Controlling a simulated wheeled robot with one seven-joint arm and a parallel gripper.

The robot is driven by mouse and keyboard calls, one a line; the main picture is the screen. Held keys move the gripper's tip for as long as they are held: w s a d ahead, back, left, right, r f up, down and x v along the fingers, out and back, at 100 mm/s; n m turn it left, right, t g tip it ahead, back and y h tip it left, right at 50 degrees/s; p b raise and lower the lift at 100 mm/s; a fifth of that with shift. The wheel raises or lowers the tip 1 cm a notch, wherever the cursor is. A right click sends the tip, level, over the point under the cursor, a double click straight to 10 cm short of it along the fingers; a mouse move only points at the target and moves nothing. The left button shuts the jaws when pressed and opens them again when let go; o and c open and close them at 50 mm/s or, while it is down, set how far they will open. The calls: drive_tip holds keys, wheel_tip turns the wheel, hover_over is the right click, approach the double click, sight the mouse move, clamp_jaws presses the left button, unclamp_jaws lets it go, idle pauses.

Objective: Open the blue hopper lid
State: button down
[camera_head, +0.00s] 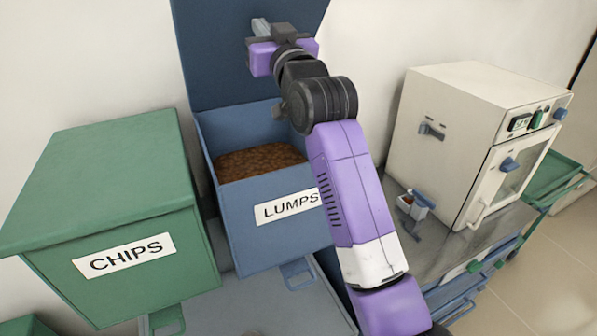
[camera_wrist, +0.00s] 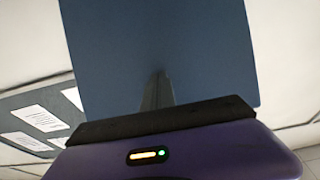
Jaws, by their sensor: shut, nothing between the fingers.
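The blue hopper (camera_head: 265,225), labelled LUMPS, stands in the middle of the head view with brown lumps (camera_head: 258,161) inside. Its blue lid (camera_head: 215,60) is raised and stands up at the back, leaving the hopper's top open. The lid (camera_wrist: 160,55) fills much of the wrist view as a flat blue panel. My gripper (camera_head: 261,28) is up in front of the raised lid, above the hopper mouth. Its fingers (camera_wrist: 158,92) are together with nothing between them, pointing at the lid; whether they touch it I cannot tell.
A green hopper (camera_head: 115,215) labelled CHIPS, lid shut, stands at the left. A cream furnace (camera_head: 460,140) stands on a grey bench at the right, with a small container (camera_head: 415,205) beside it. A green cart (camera_head: 555,180) is further right. Papers (camera_wrist: 40,118) hang on the wall.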

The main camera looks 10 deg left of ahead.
drive_tip(key=shift+w+a+r, duration=0.5)
drive_tip(key=shift+w, duration=0.25)
drive_tip(key=shift+r+x, duration=0.15)
drive_tip(key=shift+x, duration=0.85)
drive_tip(key=shift+r+x, duration=0.1)
drive_tip(key=shift+x, duration=0.9)
drive_tip(key=shift+r, duration=0.1)
drive_tip(key=shift+w+a, duration=0.1)
drive_tip(key=shift+w, duration=0.05)
drive_tip(key=shift+x, duration=1.95)
drive_tip(key=shift+w, duration=0.1)
